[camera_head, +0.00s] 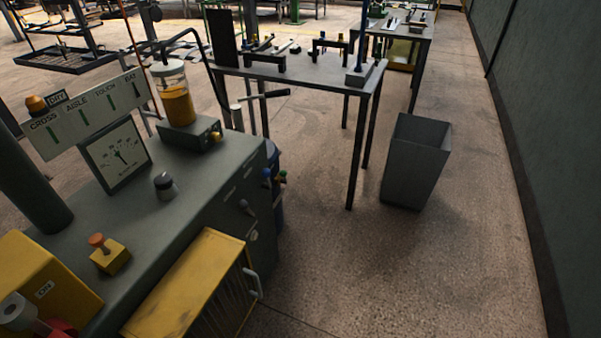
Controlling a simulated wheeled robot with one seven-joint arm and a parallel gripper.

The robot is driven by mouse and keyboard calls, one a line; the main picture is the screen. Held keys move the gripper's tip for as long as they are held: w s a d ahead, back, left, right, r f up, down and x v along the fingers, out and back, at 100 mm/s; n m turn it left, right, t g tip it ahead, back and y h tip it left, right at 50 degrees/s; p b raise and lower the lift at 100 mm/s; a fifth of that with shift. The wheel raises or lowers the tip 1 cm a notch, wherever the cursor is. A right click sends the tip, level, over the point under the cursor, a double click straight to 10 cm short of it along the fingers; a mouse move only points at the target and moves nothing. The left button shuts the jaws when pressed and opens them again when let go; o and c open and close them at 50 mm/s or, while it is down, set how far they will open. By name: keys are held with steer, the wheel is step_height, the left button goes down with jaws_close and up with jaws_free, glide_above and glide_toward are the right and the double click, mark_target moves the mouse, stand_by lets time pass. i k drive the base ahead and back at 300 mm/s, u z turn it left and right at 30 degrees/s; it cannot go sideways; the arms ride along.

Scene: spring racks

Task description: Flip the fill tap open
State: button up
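No part is labelled as the fill tap, and I cannot tell which one it is. A clear jar (174,95) of amber liquid stands on a small grey box (188,136) on the grey cabinet, with a small yellow knob (215,136) at the box's right side. A grey lever-like bar (264,96) shows right of the jar. Whether any of these is open or shut is too small to tell. My gripper is not in view.
The cabinet top (135,215) also carries a dial gauge (116,153), a black knob (165,186) and an orange-topped button (103,252). A yellow guard (193,285) projects in front. A workbench (300,68) and a grey bin (415,160) stand beyond open floor.

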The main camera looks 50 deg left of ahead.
mark_target(283, 173)
steer(key=z, duration=0.55)
steer(key=i, duration=0.1)
steer(key=u, duration=2.55)
steer(key=k, duration=0.6)
steer(key=z, duration=0.3)
steer(key=i, duration=1.75)
steer(key=u, duration=0.5)
